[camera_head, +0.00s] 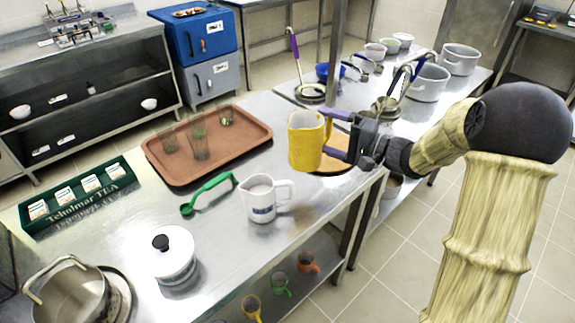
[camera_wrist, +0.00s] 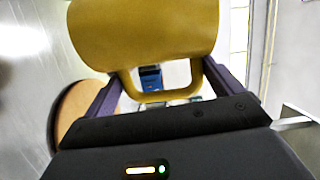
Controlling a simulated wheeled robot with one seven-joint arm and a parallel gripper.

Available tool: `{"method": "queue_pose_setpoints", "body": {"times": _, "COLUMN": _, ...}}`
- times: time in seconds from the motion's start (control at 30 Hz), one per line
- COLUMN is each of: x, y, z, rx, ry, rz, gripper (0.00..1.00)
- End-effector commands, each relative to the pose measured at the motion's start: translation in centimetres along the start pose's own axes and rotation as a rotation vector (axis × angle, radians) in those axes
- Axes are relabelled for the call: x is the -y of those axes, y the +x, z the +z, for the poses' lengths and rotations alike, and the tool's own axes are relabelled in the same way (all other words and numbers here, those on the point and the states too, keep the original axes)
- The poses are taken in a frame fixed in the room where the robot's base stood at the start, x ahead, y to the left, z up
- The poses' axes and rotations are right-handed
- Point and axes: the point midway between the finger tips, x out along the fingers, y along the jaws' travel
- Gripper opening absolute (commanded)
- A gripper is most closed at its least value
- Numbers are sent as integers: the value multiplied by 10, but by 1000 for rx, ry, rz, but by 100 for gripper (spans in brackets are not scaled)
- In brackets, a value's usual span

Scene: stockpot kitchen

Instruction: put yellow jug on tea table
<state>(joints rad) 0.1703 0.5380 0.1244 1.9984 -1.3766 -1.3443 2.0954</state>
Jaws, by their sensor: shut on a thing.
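The yellow jug (camera_head: 305,140) is upright in my gripper (camera_head: 335,140), which is shut on its handle side. In the head view the jug appears over the right edge of the steel table (camera_head: 222,258) that carries the tea box; I cannot tell whether its base touches anything. In the wrist view the yellow jug (camera_wrist: 145,30) fills the top, its handle between the two purple fingers of my gripper (camera_wrist: 162,88). A round tan board (camera_head: 333,160) is partly hidden behind the jug and gripper.
A brown tray (camera_head: 250,150) with several glasses, a green tea box (camera_head: 75,196), a green utensil (camera_head: 208,190), a white measuring jug (camera_head: 263,200) and a white lidded pot (camera_head: 174,256) stand on the table. Pots (camera_head: 430,82) crowd the table behind. Some bare steel lies around the white jug.

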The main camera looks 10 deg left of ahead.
Motion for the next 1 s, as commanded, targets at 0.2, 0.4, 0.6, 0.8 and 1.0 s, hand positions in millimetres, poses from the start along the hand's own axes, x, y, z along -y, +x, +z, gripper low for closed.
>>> {"method": "queue_pose_setpoints", "body": {"times": 0.2, "x": -36, "y": 0, "z": 1, "rx": -2, "ry": 6, "rz": 0, "gripper": 51}}
{"method": "queue_pose_setpoints", "body": {"times": 0.4, "x": -60, "y": 0, "z": 3, "rx": -2, "ry": 3, "rz": 0, "gripper": 51}}
{"method": "queue_pose_setpoints", "body": {"times": 0.6, "x": -60, "y": 0, "z": 3, "rx": -2, "ry": 0, "rz": -1, "gripper": 51}}
{"method": "queue_pose_setpoints", "body": {"times": 0.8, "x": -70, "y": 0, "z": 3, "rx": -1, "ry": 3, "rz": 0, "gripper": 51}}
{"method": "queue_pose_setpoints", "body": {"times": 1.0, "x": -96, "y": 1, "z": 5, "rx": -1, "ry": 4, "rz": 0, "gripper": 51}}
